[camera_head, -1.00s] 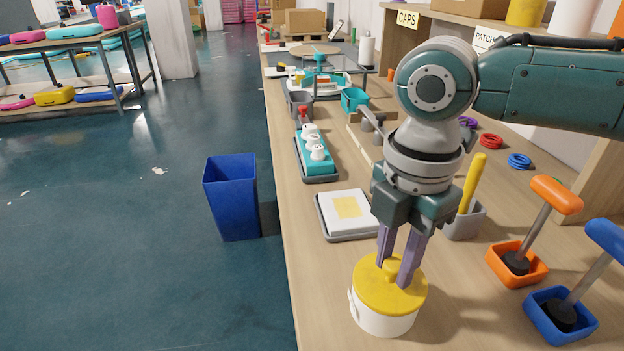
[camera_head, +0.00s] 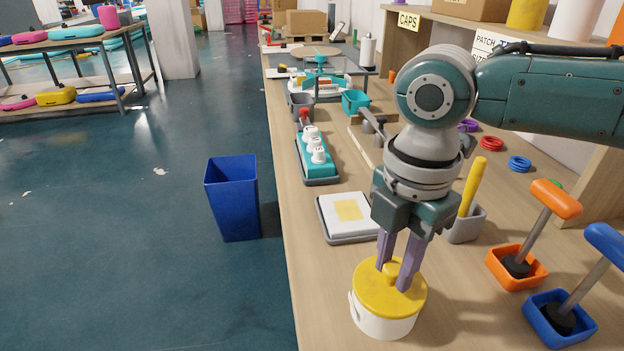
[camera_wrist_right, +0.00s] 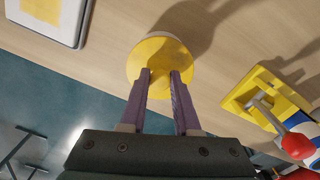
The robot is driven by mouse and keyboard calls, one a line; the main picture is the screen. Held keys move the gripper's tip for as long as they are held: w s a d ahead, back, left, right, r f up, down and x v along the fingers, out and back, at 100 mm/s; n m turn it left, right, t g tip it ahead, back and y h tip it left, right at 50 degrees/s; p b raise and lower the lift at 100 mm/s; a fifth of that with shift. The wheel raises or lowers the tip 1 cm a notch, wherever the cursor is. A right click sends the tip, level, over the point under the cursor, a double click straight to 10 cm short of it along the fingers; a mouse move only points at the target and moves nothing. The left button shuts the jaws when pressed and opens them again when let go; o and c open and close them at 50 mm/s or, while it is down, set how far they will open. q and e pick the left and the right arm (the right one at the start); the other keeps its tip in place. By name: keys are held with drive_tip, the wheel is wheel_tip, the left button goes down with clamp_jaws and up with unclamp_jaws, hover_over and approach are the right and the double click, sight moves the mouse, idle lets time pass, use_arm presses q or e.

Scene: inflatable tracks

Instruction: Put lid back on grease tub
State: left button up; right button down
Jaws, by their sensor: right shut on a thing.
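The grease tub (camera_head: 382,321) is a round white tub standing on the wooden bench near its front edge. The yellow lid (camera_head: 372,291) with a raised knob (camera_head: 390,271) sits over the tub's top; the lid also shows in the right wrist view (camera_wrist_right: 160,50). It looks about level and centred; whether it is fully seated I cannot tell. My right gripper (camera_head: 396,282) points down from above, its purple fingers shut on the lid's knob. It also shows in the right wrist view (camera_wrist_right: 161,76). My left gripper is not in view.
A grey tray with a white pad (camera_head: 347,216) lies behind the tub. A grey holder with a yellow handle (camera_head: 473,185) stands behind right. Orange (camera_head: 516,268) and blue (camera_head: 560,314) trays hold tools at right. A blue bin (camera_head: 232,198) stands on the floor.

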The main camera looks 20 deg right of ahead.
drive_tip(key=shift+c, duration=0.4)
unclamp_jaws()
drive_tip(key=shift+r, duration=0.15)
wheel_tip(320, 180, up, 3)
drive_tip(key=p, duration=0.3)
drive_tip(key=shift+p, duration=0.3)
wheel_tip(320, 180, up, 4)
drive_tip(key=p, duration=0.4)
drive_tip(key=shift+c, duration=0.3)
